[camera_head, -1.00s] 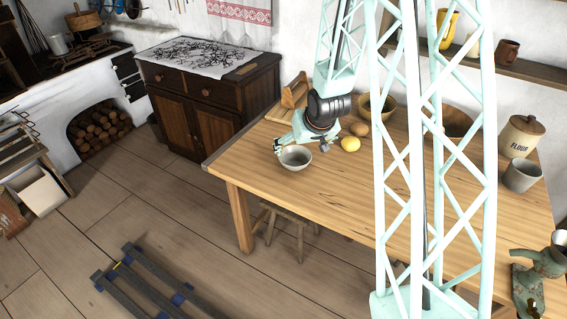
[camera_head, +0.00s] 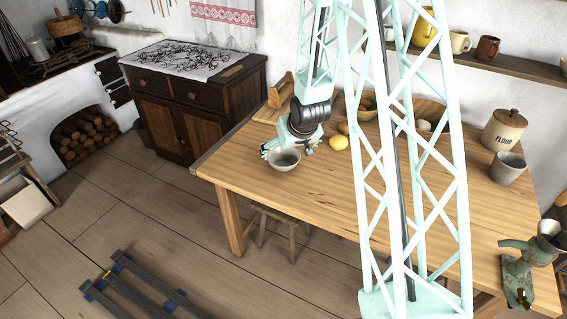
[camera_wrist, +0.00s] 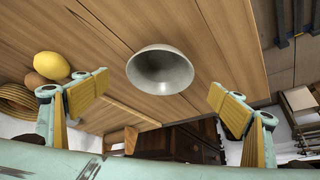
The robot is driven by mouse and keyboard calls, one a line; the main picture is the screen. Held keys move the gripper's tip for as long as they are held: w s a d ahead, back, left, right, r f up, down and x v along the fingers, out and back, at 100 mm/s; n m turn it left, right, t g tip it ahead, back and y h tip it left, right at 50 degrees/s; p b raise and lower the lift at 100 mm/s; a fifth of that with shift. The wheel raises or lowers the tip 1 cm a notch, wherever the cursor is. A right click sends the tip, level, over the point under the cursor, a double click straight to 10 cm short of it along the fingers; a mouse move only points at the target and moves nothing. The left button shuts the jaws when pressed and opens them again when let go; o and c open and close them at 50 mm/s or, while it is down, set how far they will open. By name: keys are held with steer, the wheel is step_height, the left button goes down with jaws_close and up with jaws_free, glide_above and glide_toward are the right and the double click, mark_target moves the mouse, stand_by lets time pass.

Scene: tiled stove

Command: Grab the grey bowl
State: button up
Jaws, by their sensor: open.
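The grey bowl (camera_head: 285,160) stands on the wooden table near its front left edge. In the wrist view the bowl (camera_wrist: 160,70) is upright and looks empty, lying between and beyond my two open fingers. My gripper (camera_head: 284,150) is over the bowl in the head view and hides part of its rim. In the wrist view my gripper (camera_wrist: 160,98) is wide open, its yellow-padded fingers apart on either side, and nothing is held.
A lemon (camera_head: 338,143) and a brown egg-like item (camera_wrist: 36,79) lie close to the bowl. A flour jar (camera_head: 504,130), grey cup (camera_head: 507,168) and grinder (camera_head: 520,270) stand at the table's right. The middle of the table (camera_head: 320,190) is clear.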

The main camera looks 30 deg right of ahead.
mark_target(282, 162)
steer(key=shift+b+x, duration=0.3)
steer(key=shift+x, duration=2.05)
steer(key=shift+s+b+x, duration=0.1)
steer(key=shift+b+x, duration=0.25)
steer(key=shift+x, duration=0.95)
steer(key=shift+s+b+x, duration=0.15)
steer(key=shift+b+x, duration=0.15)
steer(key=shift+x, duration=1.05)
steer(key=shift+f, duration=0.1)
steer(key=shift+c, duration=0.4)
steer(key=c, duration=0.9)
